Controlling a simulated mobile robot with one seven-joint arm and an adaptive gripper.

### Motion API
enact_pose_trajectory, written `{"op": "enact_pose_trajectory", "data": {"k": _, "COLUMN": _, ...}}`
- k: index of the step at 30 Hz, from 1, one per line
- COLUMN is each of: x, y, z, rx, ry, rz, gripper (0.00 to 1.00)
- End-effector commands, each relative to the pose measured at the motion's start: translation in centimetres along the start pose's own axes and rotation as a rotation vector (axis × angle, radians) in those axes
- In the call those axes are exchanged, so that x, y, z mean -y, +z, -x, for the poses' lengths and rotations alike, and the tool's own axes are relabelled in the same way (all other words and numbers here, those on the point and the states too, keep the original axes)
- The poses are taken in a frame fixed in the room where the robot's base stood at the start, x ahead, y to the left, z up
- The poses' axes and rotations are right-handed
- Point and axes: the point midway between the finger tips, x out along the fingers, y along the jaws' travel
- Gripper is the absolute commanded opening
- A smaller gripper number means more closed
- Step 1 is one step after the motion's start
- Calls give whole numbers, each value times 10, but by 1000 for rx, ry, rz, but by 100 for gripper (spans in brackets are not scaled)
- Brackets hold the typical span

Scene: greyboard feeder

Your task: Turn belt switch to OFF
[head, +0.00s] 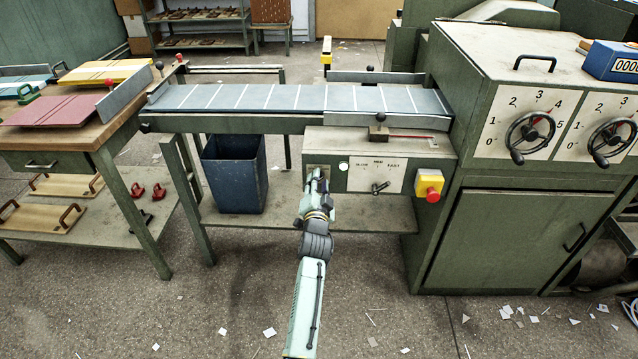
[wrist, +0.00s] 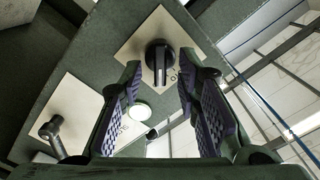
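The belt switch, a black rotary knob (wrist: 159,60) on a pale square plate, shows in the wrist view. Lettering on its plate is partly hidden and too small to read. My gripper (wrist: 159,80) is open, with one purple-padded finger on each side of the knob. Gaps show between the pads and the knob; I cannot tell whether the tips reach around it. In the head view, my gripper (head: 317,174) is at the left end of the control box (head: 408,146) under the conveyor and covers the knob.
A white round button (head: 343,166) is just right of the switch. Further right are a speed lever (head: 380,187) marked slow, med, fast and a red stop button (head: 432,193) on a yellow box. The conveyor belt (head: 290,98) is above. A blue bin (head: 235,175) stands left below.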

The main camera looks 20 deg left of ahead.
Motion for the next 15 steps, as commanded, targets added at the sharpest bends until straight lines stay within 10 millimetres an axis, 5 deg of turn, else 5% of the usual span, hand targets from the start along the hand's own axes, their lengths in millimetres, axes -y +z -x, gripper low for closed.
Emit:
{"op": "enact_pose_trajectory", "data": {"k": 3, "x": 0, "y": 0, "z": 0, "rx": 0, "ry": 0, "rz": 0, "gripper": 30}}
{"op": "enact_pose_trajectory", "data": {"k": 15, "x": 0, "y": 0, "z": 0, "rx": 0, "ry": 0, "rz": 0, "gripper": 3}}
